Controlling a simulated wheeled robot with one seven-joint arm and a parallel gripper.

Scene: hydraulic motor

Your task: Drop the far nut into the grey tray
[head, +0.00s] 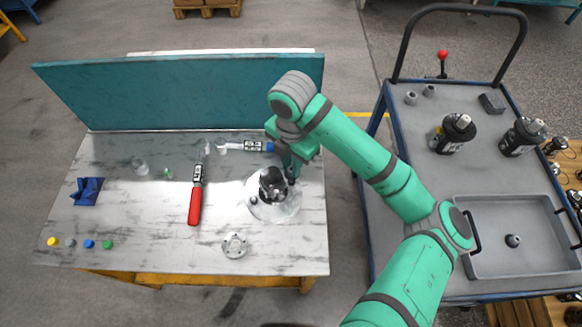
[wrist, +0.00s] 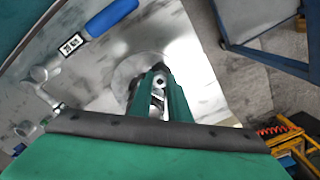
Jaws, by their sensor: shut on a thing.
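The black hydraulic motor (head: 272,183) stands upright on a round pale flange plate (head: 272,210) on the workbench. My gripper (head: 291,178) is low at the far right side of the motor, and its fingers point down. In the wrist view the two green fingers (wrist: 158,95) are close together, shut on a small grey nut (wrist: 159,82), the far nut, which is mostly hidden in the head view. Another dark nut (head: 254,200) sits at the flange's near left. The grey tray (head: 482,268) is on the cart at the right, with one nut (head: 513,241) in it.
A teal panel (head: 190,90) stands behind. The cart (head: 415,130) carries other motors; a floor gap separates bench and cart.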

